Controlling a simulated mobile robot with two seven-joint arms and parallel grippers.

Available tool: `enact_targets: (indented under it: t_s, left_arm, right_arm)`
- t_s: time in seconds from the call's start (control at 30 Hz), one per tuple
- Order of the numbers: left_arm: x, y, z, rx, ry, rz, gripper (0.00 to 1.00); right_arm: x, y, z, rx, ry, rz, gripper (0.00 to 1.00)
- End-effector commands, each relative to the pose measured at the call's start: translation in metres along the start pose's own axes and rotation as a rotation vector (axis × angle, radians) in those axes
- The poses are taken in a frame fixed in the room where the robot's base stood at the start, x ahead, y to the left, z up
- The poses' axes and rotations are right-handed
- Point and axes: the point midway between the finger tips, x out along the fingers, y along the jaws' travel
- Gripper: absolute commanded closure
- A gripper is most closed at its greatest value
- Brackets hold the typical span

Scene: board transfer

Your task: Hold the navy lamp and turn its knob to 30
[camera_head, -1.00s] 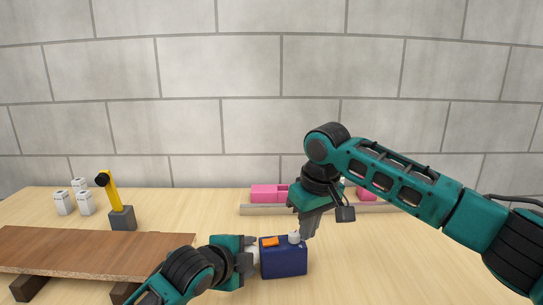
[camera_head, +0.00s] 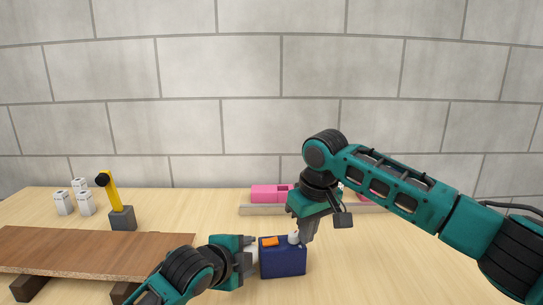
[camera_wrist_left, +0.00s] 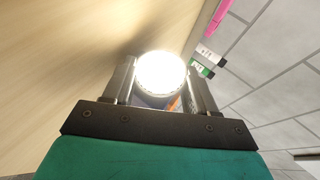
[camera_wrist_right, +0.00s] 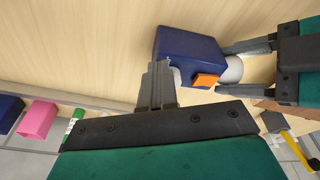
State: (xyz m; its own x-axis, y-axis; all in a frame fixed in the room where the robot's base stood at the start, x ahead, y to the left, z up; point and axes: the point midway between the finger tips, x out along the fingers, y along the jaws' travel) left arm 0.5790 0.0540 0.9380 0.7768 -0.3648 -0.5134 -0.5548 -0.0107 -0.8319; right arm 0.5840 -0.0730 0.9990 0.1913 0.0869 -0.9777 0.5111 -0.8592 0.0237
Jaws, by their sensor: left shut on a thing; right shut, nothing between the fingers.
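The navy lamp (camera_head: 283,261) is a blue box on the table with an orange button (camera_head: 270,242) and a small whitish knob (camera_head: 293,238) on top. Its round white lens (camera_wrist_left: 161,70) glows brightly in the left wrist view. My left gripper (camera_head: 252,258) is shut on the lens end, a finger on each side. My right gripper (camera_head: 303,238) is shut and empty, pointing down beside the knob at the lamp's top. In the right wrist view its closed fingers (camera_wrist_right: 158,77) partly hide the knob; whether they touch it I cannot tell.
A brown board (camera_head: 95,250) on dark supports lies at the left. Behind it stand white containers (camera_head: 85,203) and a yellow post on a grey base (camera_head: 122,217). A rail (camera_head: 260,211) with pink blocks (camera_head: 268,193) runs along the back. Table right of the lamp is clear.

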Motion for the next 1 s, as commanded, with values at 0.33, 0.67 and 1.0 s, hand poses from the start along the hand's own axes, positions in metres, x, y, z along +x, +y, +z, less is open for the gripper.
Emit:
enact_targets:
  t_s: [0.33, 0.67, 1.0]
  left_arm:
    - [0.0, 0.003, -0.006, 0.003, 0.014, 0.006, 0.81]
    - [0.0, 0.003, -0.008, 0.003, 0.018, 0.005, 0.81]
    - [0.0, 0.003, -0.009, 0.003, 0.02, 0.004, 0.81]
  right_arm:
    - [0.001, -0.005, -0.006, -0.004, 0.009, -0.006, 1.0]
    - [0.001, -0.01, -0.005, -0.009, 0.009, -0.01, 1.0]
    - [0.0, -0.021, -0.005, -0.01, 0.011, -0.013, 1.0]
